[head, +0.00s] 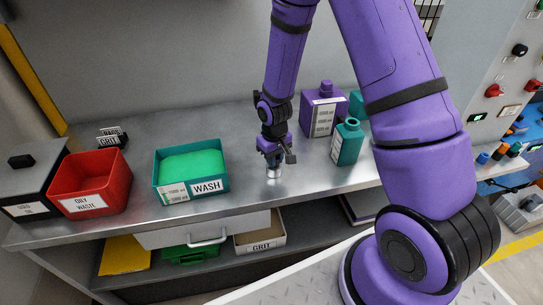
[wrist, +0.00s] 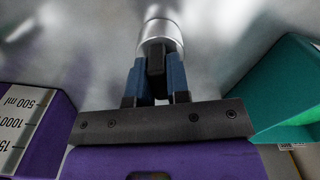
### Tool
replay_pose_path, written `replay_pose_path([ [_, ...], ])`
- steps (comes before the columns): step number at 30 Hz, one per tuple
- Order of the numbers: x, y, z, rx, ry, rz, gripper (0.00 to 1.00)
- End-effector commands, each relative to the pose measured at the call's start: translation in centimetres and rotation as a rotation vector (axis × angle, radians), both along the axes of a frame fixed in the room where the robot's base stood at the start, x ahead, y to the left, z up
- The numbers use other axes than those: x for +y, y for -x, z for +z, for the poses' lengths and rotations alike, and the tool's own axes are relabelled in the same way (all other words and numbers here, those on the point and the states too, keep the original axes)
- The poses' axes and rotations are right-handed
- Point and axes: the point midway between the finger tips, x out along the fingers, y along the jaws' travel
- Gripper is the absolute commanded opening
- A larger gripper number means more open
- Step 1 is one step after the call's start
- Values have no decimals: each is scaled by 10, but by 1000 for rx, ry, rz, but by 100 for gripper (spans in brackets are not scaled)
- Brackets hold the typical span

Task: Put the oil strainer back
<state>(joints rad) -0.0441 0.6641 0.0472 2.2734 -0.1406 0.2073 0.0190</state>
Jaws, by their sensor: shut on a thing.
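My gripper (head: 272,158) points down over the metal workbench and is shut on a small silver cylinder (head: 273,172), which I take to be the oil strainer. The cylinder is at or just above the bench top; I cannot tell whether it touches. A teal WASH tray (head: 223,170) with green liquid stands left of the gripper. A red OILY WASTE bin (head: 128,178) stands further left.
A purple bottle (head: 309,117) and a teal bottle (head: 346,147) stand close on the right of my gripper. A black box (head: 30,188) is at the far left. A GRIT box (head: 280,233) sits on the shelf below. Bare bench lies around the cylinder.

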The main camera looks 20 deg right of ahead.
Motion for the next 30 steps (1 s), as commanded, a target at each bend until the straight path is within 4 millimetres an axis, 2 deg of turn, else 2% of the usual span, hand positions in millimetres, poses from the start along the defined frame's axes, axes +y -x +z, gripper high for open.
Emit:
replay_pose_path([
  [10, 0, 0, -3, -1, 0, 0, 0],
  [11, 0, 0, -2, -1, 0, 0, 21],
  [12, 0, 0, -2, -1, 0, 0, 30],
  [14, 0, 0, -2, -1, 0, 0, 42],
  [23, 0, 0, -1, -2, 0, 0, 42],
  [26, 0, -1, 5, -3, -1, 0, 42],
  [30, 0, -1, 23, -5, -1, 0, 42],
])
